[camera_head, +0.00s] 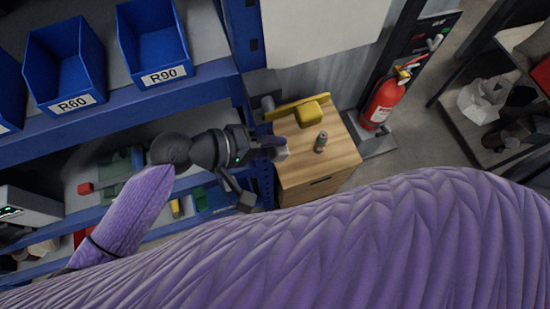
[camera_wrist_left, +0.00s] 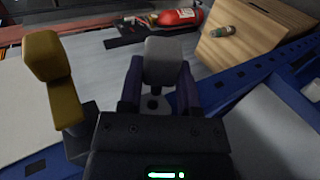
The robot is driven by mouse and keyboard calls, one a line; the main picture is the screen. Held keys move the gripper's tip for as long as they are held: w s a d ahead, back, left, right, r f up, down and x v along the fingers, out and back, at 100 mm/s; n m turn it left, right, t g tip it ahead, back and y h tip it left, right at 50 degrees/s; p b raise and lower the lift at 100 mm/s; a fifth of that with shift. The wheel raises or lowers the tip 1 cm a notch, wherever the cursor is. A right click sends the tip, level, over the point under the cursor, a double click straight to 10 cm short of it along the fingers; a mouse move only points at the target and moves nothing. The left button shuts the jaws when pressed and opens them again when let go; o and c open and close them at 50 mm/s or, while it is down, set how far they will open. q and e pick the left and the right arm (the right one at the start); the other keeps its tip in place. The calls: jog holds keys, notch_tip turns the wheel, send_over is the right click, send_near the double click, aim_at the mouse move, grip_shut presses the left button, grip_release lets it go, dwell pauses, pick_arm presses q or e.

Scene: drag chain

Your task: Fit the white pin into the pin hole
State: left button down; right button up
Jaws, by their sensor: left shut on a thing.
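My left gripper (camera_head: 277,149) reaches in from the left over the near-left part of a wooden cabinet top (camera_head: 340,165). It is shut on the white pin (camera_head: 284,154), which shows as a small pale piece at its fingertips. In the left wrist view the pin's grey-white blocky head (camera_wrist_left: 166,60) stands between the two dark fingers. A pale disc with a dark centre (camera_wrist_left: 153,103) shows below it; I cannot tell whether it belongs to the pin. The pin hole cannot be clearly made out. My right gripper is not in view.
A yellow block (camera_head: 308,113) sits by the cabinet's back edge; a yellow piece (camera_wrist_left: 45,60) stands left in the wrist view. A grey-green cylinder (camera_head: 321,142) stands on the cabinet. Blue shelving (camera_head: 200,98) is at left, a fire extinguisher (camera_head: 384,100) at right.

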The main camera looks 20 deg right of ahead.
pick_arm(q)
jog(key=shift+w, duration=0.5)
jog(key=shift+r+p, duration=0.1)
jog(key=shift+p, duration=0.35)
dwell(1.1)
jog(key=shift+w, duration=0.2)
jog(key=shift+w+a+b, duration=0.1)
jog(key=shift+w+b, duration=1.05)
jog(key=shift+w, duration=0.7)
jog(key=shift+c, duration=1.1)
grip_release()
jog(key=p, duration=0.1)
send_near(260, 123)
jog(key=shift+s+r, duration=0.55)
jog(key=shift+r, duration=0.35)
